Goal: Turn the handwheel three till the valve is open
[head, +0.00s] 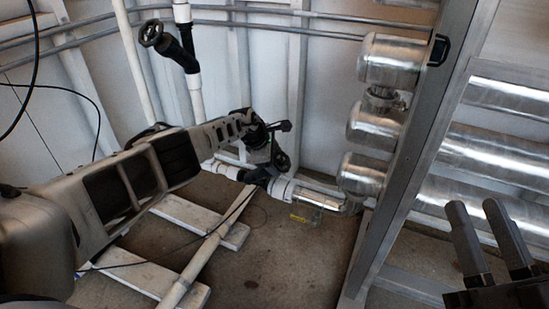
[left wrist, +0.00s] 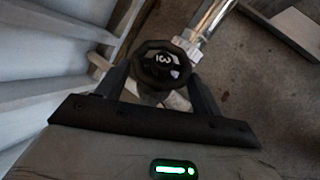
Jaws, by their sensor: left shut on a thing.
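The black handwheel three (left wrist: 162,64), with white marking on its hub, is between the two fingers of my left gripper (left wrist: 160,82) in the left wrist view. The fingers press on its rim from both sides. In the head view the handwheel (head: 281,159) shows at the end of my left arm, partly hidden by my left gripper (head: 268,140). Its black valve body (head: 262,178) sits below on the white pipe. How far the valve is turned cannot be told. My right gripper (head: 484,233) is at the lower right, empty, its fingers apart.
Another black handwheel (head: 151,33) is on a pipe at the upper left. Shiny metal cylinders (head: 393,62) and a grey frame post (head: 415,150) stand right of the valve. White beams (head: 190,215) and a pipe lie on the floor. A thin dark cable crosses there.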

